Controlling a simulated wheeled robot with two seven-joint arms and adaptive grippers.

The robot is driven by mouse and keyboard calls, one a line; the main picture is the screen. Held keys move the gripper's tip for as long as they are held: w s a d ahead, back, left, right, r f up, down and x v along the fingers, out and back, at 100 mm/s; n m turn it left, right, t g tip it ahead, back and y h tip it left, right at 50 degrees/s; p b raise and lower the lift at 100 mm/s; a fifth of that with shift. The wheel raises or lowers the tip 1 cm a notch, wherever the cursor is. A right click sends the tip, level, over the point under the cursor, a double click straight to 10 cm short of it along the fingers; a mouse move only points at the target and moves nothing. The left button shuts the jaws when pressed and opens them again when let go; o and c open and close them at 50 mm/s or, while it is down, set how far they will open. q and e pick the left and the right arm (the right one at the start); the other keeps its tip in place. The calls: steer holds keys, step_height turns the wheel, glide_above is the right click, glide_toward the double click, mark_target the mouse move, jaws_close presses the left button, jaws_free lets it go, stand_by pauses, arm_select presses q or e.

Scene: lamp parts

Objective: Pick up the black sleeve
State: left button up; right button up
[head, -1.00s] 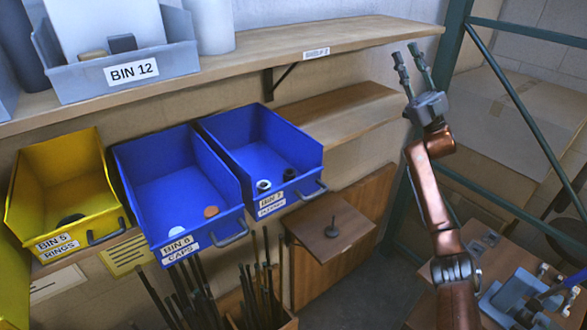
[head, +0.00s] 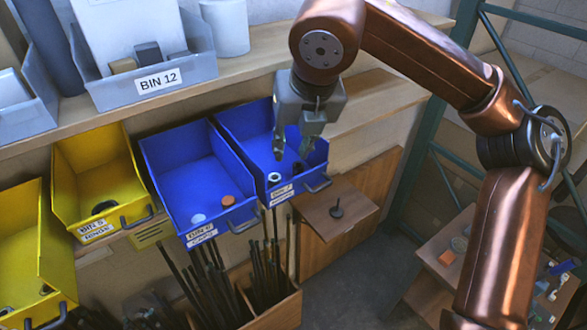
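A small black piece (head: 298,168), which looks like the black sleeve, lies in the right blue bin (head: 245,165), partly hidden behind my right gripper. A pale ring-shaped piece (head: 274,178) with a dark centre lies left of it in the same bin. My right gripper (head: 291,154) points down over this bin with its two fingers apart and nothing seen between them. The fingertips appear just above the black piece; I cannot tell whether they touch it. My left gripper is not in view.
The left blue bin (head: 165,175) holds an orange and a pale disc. Yellow bins (head: 70,175) stand further left. A grey bin marked BIN 12 (head: 200,60) sits on the shelf above. Dark rods (head: 265,270) stand upright in a wooden box below.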

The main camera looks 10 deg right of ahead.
mark_target(299, 164)
steer(key=shift+m+h, duration=0.5)
steer(key=shift+h, duration=0.2)
steer(key=w+d+f, duration=0.2)
steer(key=f, duration=0.1)
steer(key=shift+w, duration=0.15)
steer(key=shift+w+d+f+p, duration=0.1)
steer(key=shift+d+f+p, duration=0.15)
steer(key=shift+f, duration=0.35)
steer(key=p+x, duration=0.2)
steer(key=x, duration=0.3)
steer(key=shift+a, duration=0.1)
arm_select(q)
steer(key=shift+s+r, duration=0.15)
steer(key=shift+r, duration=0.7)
arm_select(e)
steer(key=shift+c, duration=0.4)
steer(key=c, duration=0.5)
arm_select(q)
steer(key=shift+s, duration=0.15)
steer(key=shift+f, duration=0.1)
arm_select(e)
steer(key=shift+w+r, duration=0.1)
